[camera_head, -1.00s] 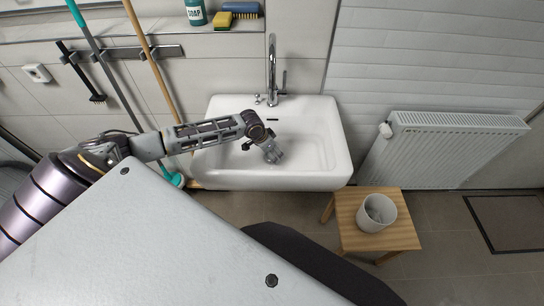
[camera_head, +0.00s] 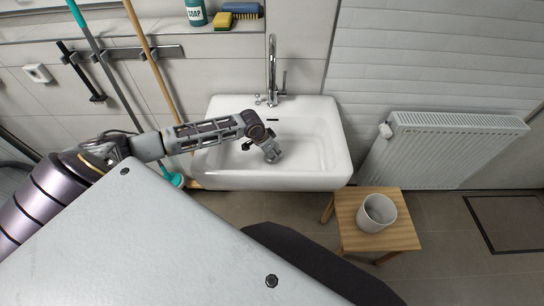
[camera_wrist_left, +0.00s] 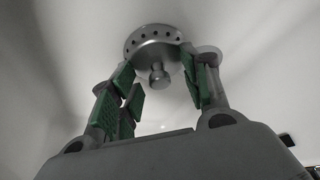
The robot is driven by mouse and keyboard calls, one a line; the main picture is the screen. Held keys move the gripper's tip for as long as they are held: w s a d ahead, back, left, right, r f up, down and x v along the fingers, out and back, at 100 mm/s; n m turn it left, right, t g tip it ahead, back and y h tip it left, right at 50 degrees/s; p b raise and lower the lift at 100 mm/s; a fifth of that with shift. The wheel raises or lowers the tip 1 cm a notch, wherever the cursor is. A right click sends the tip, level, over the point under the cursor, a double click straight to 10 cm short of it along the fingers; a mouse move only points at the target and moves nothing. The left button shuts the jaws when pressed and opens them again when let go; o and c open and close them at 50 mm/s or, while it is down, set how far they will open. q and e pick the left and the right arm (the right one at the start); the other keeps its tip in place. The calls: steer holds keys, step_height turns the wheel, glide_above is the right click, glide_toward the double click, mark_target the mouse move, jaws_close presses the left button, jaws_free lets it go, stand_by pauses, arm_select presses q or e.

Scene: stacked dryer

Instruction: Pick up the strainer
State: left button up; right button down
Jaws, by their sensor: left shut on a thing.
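The strainer (camera_wrist_left: 150,42) is a round metal disc with small holes along its rim and a knob in its middle. In the wrist view it sits at the tips of my left gripper (camera_wrist_left: 161,78), with the green-padded fingers on either side of the knob. The fingers are shut on the strainer. In the head view my left gripper (camera_head: 272,154) is down inside the white sink (camera_head: 318,150), and the strainer cannot be made out there. Whether the strainer is clear of the basin surface is hard to tell. My right gripper is not in view.
A chrome faucet (camera_head: 272,70) stands at the sink's back edge. A teal-handled mop (camera_head: 110,90) and a wooden pole (camera_head: 150,60) lean at the left.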

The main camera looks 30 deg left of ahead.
mark_target(272, 151)
arm_select(q)
steer(key=shift+c, duration=0.4)
steer(key=shift+r, duration=0.4)
jaws_close()
step_height(272, 151, up, 9)
